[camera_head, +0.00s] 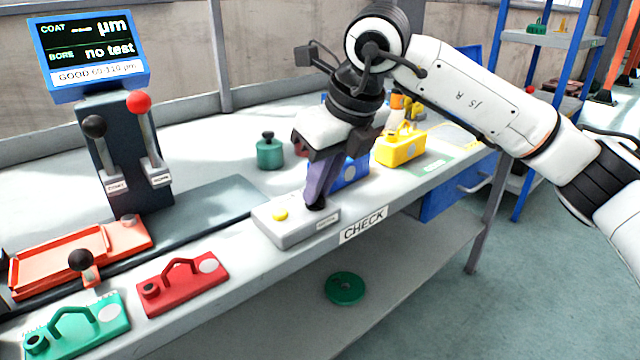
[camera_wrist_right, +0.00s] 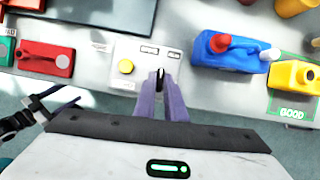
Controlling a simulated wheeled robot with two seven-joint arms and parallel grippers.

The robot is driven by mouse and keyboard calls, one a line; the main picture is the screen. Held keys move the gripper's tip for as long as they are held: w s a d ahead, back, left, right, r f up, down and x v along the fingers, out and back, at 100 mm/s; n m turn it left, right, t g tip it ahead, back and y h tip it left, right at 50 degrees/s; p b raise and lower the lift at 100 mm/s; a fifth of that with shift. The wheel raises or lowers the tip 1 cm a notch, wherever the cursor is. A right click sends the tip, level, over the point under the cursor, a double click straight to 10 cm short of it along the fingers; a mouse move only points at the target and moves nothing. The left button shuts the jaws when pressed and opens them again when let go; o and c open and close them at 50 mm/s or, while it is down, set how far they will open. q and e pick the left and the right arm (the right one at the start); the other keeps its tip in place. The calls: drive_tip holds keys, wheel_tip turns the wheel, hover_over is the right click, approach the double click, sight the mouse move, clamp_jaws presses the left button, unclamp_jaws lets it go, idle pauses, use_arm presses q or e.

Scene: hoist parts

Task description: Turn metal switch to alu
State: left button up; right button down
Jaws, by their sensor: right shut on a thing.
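The metal switch (camera_wrist_right: 160,74) is a small black knob on the grey box (camera_head: 285,232), which also carries a yellow button (camera_head: 280,214). My right gripper (camera_head: 317,202) points down at the right part of this box, with its purple fingers shut on the knob. In the right wrist view the fingertips (camera_wrist_right: 161,82) close around the knob, below two small labels on the grey box (camera_wrist_right: 122,85).
A display (camera_head: 88,52) reads "COAT -- µm", "BORE no test". Two levers with black (camera_head: 94,126) and red (camera_head: 138,102) knobs stand below it. Red (camera_head: 183,284) and green (camera_head: 80,328) parts lie left. Blue (camera_wrist_right: 230,55) and yellow (camera_head: 402,148) parts lie beyond the gripper.

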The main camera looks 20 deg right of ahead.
drive_tip(key=m+h, duration=0.1)
drive_tip(key=m, duration=0.1)
drive_tip(key=shift+a+m, duration=0.15)
drive_tip(key=shift+m, duration=0.25)
drive_tip(key=shift+a+m+h, duration=0.1)
drive_tip(key=shift+m+h, duration=0.4)
drive_tip(key=shift+m, duration=0.6)
use_arm(q)
drive_tip(key=shift+w+d+b, duration=0.3)
drive_tip(key=shift+w+d, duration=0.05)
drive_tip(key=shift+w, duration=0.15)
use_arm(e)
drive_tip(key=shift+m, duration=0.7)
drive_tip(key=shift+h, duration=0.3)
drive_tip(key=c, duration=1.8)
unclamp_jaws()
use_arm(q)
drive_tip(key=shift+s+f, duration=0.1)
drive_tip(key=shift+a, duration=0.1)
use_arm(e)
drive_tip(key=shift+s+r, duration=0.1)
